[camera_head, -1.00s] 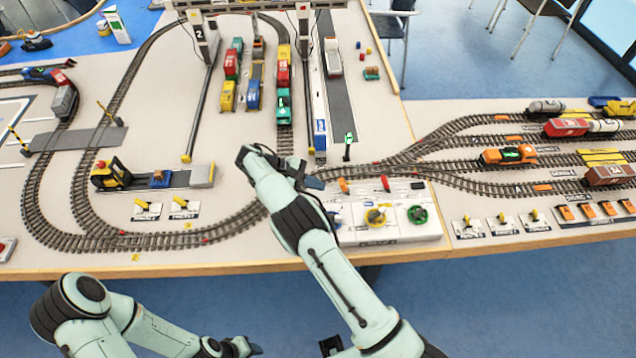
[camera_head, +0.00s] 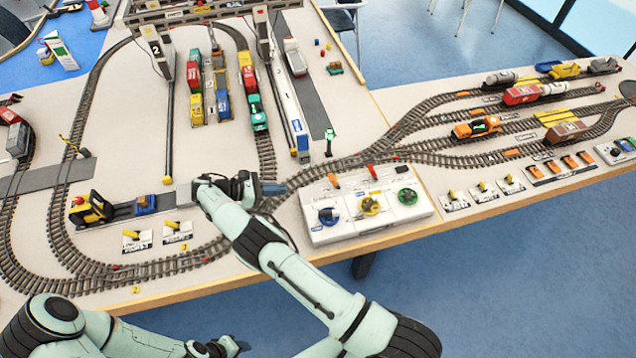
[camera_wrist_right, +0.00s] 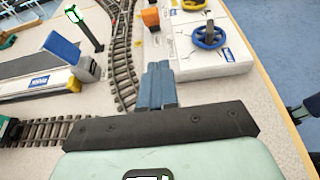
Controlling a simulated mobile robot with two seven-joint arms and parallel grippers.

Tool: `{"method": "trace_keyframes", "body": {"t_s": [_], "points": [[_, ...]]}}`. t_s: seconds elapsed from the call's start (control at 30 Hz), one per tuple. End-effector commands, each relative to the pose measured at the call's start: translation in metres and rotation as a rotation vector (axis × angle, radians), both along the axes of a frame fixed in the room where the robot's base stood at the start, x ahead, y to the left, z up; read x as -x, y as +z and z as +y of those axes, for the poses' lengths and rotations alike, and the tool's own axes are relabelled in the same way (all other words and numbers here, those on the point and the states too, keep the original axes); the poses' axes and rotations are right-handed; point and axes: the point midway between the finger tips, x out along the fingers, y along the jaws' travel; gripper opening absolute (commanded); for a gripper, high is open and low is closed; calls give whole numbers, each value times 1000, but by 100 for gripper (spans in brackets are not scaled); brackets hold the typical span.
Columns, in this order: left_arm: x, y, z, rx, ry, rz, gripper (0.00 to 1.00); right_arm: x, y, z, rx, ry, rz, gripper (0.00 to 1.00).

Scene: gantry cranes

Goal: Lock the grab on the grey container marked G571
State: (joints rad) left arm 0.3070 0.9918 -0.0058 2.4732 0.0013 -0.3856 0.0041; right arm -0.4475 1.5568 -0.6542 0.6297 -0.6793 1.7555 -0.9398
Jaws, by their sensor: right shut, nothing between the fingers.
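The white control box (camera_head: 330,232) has blue (camera_head: 328,216), yellow (camera_head: 370,204) and green (camera_head: 407,196) handwheels, with orange, red and black levers along its back. My right gripper (camera_head: 277,188) is shut and empty, just left of the box's back-left corner, above the track. In the right wrist view its fingers (camera_wrist_right: 158,85) point toward the box, near the orange lever (camera_wrist_right: 150,17). The gantry crane (camera_head: 200,14) stands at the back. A pale grey load (camera_head: 293,58) is on a vehicle in the right lane; no G571 marking is readable. My left gripper (camera_head: 230,347) is low at the bottom edge, its jaws unclear.
A signal post with a green light (camera_head: 329,142) stands behind the box. Coloured wagons (camera_head: 250,90) fill the lanes beneath the crane. A reach vehicle (camera_head: 92,208) stands at left. Track sidings with trains (camera_head: 476,128) lie right. The table's front edge runs below the box.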

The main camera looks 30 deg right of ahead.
Motion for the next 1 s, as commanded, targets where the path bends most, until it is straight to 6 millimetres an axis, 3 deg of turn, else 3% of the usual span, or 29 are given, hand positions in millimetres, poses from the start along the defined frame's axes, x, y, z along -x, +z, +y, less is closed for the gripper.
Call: {"method": "trace_keyframes", "body": {"t_s": [0.17,0.37,0.77,1.0], "points": [[0,0,0,0,0,0,43,0,0,-2,0,-1,-1,0],[0,0,0,0,0,0,43,4,-6,-17,1,-3,1,0],[34,-30,0,0,1,39,43,25,-40,-93,0,-4,4,0],[36,-32,0,0,0,41,43,29,-23,-120,0,-2,-3,0]]}}
